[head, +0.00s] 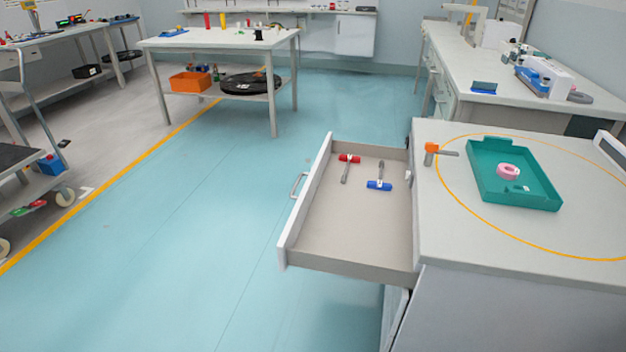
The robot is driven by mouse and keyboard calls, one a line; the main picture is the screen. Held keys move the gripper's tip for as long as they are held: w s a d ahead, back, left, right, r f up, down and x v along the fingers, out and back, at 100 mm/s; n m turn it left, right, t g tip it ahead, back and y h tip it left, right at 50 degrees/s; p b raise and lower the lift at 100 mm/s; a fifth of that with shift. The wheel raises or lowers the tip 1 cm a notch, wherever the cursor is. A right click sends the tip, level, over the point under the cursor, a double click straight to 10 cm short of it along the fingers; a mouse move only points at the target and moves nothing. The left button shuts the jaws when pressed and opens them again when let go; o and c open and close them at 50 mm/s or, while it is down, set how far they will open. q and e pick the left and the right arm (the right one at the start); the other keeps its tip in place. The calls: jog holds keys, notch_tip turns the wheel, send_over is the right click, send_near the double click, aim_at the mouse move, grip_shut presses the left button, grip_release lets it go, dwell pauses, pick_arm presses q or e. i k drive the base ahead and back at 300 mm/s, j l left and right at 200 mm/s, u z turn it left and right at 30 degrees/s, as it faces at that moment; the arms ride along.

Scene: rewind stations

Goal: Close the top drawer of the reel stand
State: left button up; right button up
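The top drawer (345,246) of the reel stand (480,270) is pulled far out to the left of the stand. Its white front panel (309,200) carries a small metal handle (298,185) on the outer face. Inside the drawer lie a red-headed tool (348,160) and a blue-headed tool (379,184), both toward its far end. Neither of my grippers shows in the head view.
On the stand's top sit a teal tray (484,184) holding a pink ring (508,171), and an orange-and-grey part (432,150) near the drawer-side edge. The blue floor (180,240) left of the drawer is clear. A table (215,42) stands farther back.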

aim_at(351, 230)
jog(key=i+j+z, duration=0.3)
jog(key=i+j, duration=0.2)
jog(key=i+j+z, duration=0.1)
jog(key=j, duration=0.3)
jog(key=i+j+z, duration=0.15)
jog(key=i+j, duration=0.15)
jog(key=i+j+z, duration=0.15)
jog(key=j, duration=0.25)
jog(key=i+j+z, duration=0.15)
jog(key=j, duration=0.25)
jog(key=i, duration=0.1)
